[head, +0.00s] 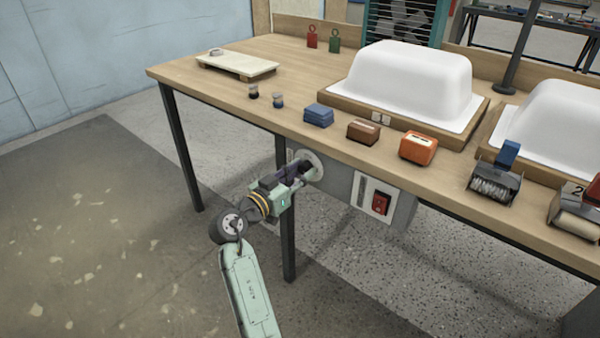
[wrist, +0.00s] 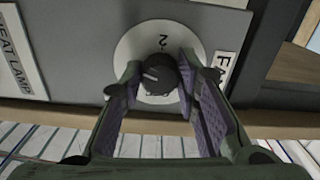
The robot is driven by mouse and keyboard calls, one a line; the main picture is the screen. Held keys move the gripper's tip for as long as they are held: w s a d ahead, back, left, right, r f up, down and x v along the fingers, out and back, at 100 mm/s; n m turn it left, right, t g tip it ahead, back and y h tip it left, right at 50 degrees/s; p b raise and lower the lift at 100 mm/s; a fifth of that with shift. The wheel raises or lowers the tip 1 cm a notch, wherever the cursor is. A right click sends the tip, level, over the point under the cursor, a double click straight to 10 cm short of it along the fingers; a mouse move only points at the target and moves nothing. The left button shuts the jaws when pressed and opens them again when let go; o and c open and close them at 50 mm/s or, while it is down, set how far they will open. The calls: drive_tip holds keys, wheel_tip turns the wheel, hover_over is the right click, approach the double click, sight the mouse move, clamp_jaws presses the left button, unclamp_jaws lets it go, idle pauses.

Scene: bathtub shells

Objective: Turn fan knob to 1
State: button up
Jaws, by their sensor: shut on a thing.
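The dark round fan knob (wrist: 160,72) sits in the middle of a white dial disc (wrist: 128,48) in the wrist view. A "2" shows on the disc above the knob; no "1" can be made out. A small pale mark shows on the knob's left part. My gripper (wrist: 157,85) has one finger on each side of the knob and is shut on it. In the head view, my gripper (head: 306,169) is at the white disc (head: 316,158) on the panel under the table edge, and hides the knob.
A label starting with "F" (wrist: 222,70) is right of the dial, and a heat lamp label (wrist: 18,50) is left. A red switch (head: 381,203) is on the same grey panel. The wooden table (head: 215,85) above holds white tub shells (head: 410,80) and small blocks.

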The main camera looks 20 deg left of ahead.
drive_tip(key=n+p, duration=0.1)
drive_tip(key=n, duration=0.3)
drive_tip(key=shift+d, duration=0.1)
drive_tip(key=shift+r, duration=0.1)
drive_tip(key=o, duration=1.2)
drive_tip(key=shift+c, duration=0.2)
drive_tip(key=v, duration=1.2)
